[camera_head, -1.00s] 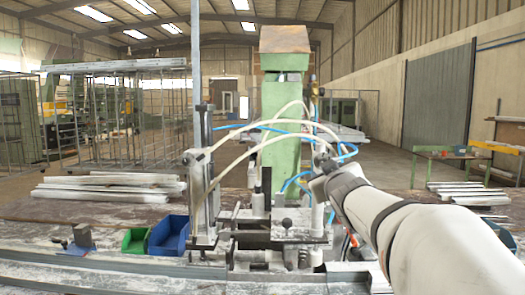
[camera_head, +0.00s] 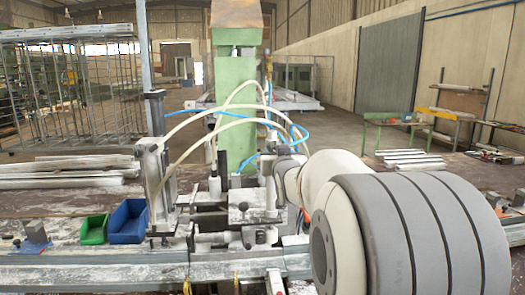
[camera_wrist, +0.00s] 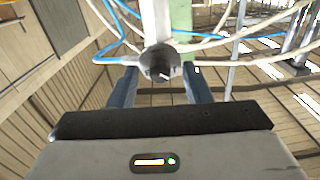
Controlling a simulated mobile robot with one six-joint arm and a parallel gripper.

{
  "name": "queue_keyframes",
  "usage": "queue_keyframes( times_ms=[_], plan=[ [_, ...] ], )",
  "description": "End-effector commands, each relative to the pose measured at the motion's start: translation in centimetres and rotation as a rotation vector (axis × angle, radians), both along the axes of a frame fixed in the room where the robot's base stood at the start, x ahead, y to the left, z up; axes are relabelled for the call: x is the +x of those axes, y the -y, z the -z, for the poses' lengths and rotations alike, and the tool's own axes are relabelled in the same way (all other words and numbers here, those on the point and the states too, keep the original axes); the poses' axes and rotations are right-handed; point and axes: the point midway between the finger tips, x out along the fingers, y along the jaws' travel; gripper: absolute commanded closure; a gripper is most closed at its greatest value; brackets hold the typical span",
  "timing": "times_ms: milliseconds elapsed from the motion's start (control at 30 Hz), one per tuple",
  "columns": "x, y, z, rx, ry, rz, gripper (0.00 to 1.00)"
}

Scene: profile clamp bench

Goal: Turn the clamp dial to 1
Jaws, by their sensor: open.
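The clamp dial, a dark round knob (camera_wrist: 160,62) on a pale cylindrical mount, shows in the middle of the wrist view. My gripper (camera_wrist: 160,74) is open, with one blue-grey finger to each side of the knob. Gaps show between the knob and both fingers, and I cannot tell whether the tips reach past it. The dial's marks and setting cannot be read. In the head view the clamp machine (camera_head: 243,214) stands on the bench, with my arm reaching to its right side. My arm hides the fingers and the dial there.
White and blue hoses (camera_head: 205,131) loop over the clamp, close to my wrist. A green bin (camera_head: 93,230) and a blue bin (camera_head: 127,222) stand left of it. Pale profiles (camera_head: 65,170) lie behind them. A green column (camera_head: 236,85) rises behind the clamp.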

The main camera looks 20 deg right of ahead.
Motion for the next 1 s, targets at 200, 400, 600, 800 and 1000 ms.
queue_keyframes(
  times_ms=[200,400,600,800,1000],
  plan=[
    [0.43,0.1,-0.06,-0.001,0.002,0.0,0.56],
    [0.4,0.1,-0.04,0.0,0.001,0.0,0.62],
    [0.39,0.1,-0.03,0.0,0.001,0.0,0.78],
    [0.39,0.09,-0.03,0.0,0.001,0.0,0.94],
    [0.39,0.1,0.09,-0.007,-0.001,0.0,1.0]
  ],
)
